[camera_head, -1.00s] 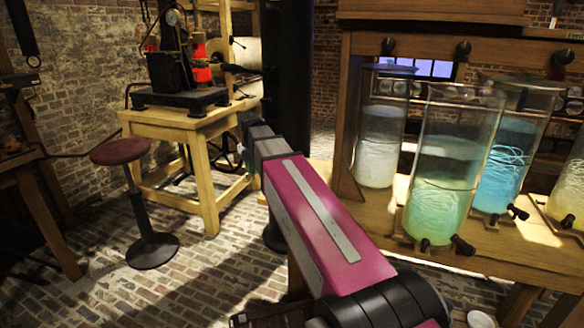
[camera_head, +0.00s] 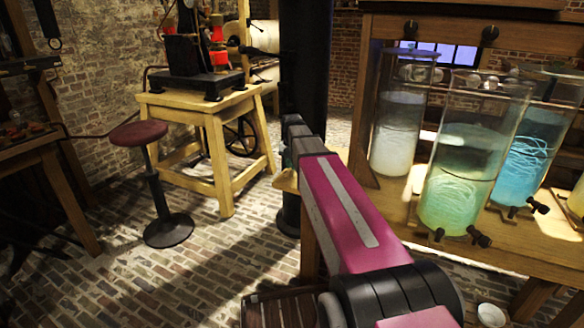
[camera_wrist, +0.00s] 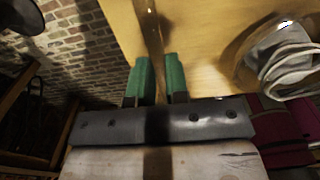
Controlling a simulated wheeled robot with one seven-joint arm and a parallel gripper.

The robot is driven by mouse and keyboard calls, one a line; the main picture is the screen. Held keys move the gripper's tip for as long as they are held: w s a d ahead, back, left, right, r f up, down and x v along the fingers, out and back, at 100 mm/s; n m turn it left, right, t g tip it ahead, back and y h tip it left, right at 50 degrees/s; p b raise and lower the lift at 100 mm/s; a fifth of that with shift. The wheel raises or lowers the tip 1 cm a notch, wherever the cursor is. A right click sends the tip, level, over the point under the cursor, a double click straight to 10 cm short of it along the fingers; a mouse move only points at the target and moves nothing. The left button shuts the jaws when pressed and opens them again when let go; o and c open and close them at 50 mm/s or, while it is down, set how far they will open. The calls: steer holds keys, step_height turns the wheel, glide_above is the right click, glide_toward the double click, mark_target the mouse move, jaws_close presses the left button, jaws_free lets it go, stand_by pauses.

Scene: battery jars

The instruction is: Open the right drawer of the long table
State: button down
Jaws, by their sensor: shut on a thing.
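The long table (camera_head: 410,225) stands at the right of the head view, with glass jars on top. Its drawers cannot be made out in either view. My gripper (camera_wrist: 160,88) shows two green fingers in the wrist view, with a narrow gap between them. A brown wooden strip (camera_wrist: 153,35) runs up from this gap along the edge of a yellow wooden surface (camera_wrist: 200,28). My gripper is shut on this strip; I cannot tell whether it belongs to a drawer. In the head view my arm reaches away beside the table's left end, and the fingertips are hidden.
Jars with white (camera_head: 400,135), green (camera_head: 462,180) and blue (camera_head: 528,158) contents stand on the table. A red stool (camera_head: 140,133) and a yellow machine stand (camera_head: 190,112) are to the left. A black column (camera_head: 303,70) rises behind my arm. Brick floor lies open at lower left.

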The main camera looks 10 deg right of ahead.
steer(key=shift+f, duration=0.55)
steer(key=c, duration=1.1)
jaws_free()
